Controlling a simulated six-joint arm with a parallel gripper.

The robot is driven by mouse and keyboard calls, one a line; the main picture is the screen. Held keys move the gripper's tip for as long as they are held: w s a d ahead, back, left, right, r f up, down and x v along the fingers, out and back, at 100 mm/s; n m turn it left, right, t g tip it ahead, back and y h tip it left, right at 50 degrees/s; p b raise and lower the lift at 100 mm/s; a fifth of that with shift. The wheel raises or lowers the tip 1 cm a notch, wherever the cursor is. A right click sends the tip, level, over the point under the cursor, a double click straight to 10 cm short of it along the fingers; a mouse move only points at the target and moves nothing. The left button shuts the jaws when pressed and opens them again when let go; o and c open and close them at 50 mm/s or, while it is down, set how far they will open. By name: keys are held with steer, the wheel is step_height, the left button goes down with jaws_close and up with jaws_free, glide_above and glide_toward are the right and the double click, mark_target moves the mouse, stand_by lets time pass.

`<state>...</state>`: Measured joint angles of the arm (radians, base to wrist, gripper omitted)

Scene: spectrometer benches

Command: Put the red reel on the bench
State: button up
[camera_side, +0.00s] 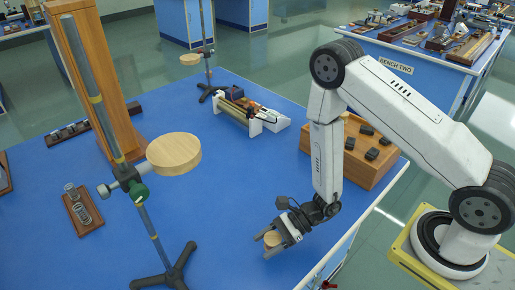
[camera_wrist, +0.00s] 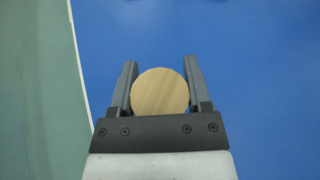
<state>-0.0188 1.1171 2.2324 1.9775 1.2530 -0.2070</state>
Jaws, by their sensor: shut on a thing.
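My gripper (camera_side: 272,240) is shut on a round piece with a pale wood-coloured top (camera_side: 271,239). In the wrist view the round piece (camera_wrist: 160,92) sits between the two grey fingers of my gripper (camera_wrist: 160,66), close to the palm. Its sides are mostly hidden, and I see no red on it. It is over the blue bench (camera_side: 225,195), near the right edge. I cannot tell whether it touches the bench top. A small red thing (camera_side: 327,285) shows at the bench's edge at the bottom of the side view; I cannot tell what it is.
A stand with a wooden disc (camera_side: 174,153) rises left of my gripper. A wooden box with dark blocks (camera_side: 350,150) stands behind my arm. A tall wooden column (camera_side: 105,80), a small tray (camera_side: 83,210) and an instrument (camera_side: 240,110) are farther off.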

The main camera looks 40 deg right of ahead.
steer(key=shift+f, duration=0.1)
steer(key=shift+f, duration=1.7)
steer(key=shift+f, duration=0.1)
steer(key=o, duration=1.3)
steer(key=shift+c, duration=0.2)
steer(key=shift+v, duration=6)
